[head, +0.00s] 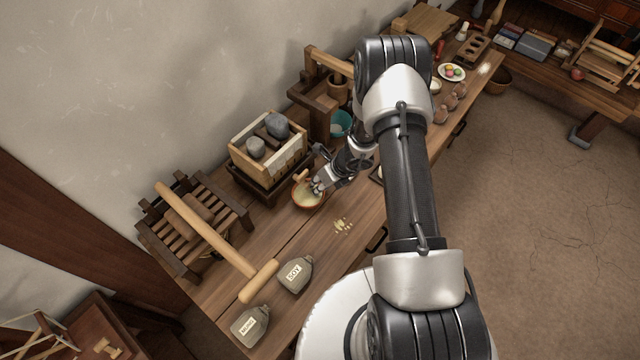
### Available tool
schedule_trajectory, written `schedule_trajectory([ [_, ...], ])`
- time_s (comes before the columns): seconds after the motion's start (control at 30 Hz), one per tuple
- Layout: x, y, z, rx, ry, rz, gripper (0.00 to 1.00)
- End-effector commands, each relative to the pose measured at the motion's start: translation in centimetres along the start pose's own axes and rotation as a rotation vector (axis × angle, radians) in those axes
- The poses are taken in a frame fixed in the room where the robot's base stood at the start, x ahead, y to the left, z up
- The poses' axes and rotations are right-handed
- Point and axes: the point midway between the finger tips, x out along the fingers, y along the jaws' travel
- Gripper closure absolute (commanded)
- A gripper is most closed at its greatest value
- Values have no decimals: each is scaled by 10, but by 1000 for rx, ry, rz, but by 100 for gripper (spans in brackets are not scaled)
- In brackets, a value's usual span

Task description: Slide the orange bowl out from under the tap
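The orange bowl (303,200), with a pale inside, stands on the wooden bench at the front right corner of a slatted wooden box (262,168). My gripper hides part of the bowl's right rim.
Grey stones (277,125) sit in the box. Small yellow crumbs (343,225) lie in front of the bowl. A teal bowl (341,122) is behind. Bare bench (285,232) lies in front of the bowl.

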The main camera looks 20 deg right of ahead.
Motion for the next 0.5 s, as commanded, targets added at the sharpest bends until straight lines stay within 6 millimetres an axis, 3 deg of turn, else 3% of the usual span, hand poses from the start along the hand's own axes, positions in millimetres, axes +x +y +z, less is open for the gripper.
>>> schedule_trajectory([
  [0.07,0,0,0,0,0,0,78],
  [0.4,0,0,0,0,0,0,100],
  [0.5,0,0,0,0,0,0,100],
])
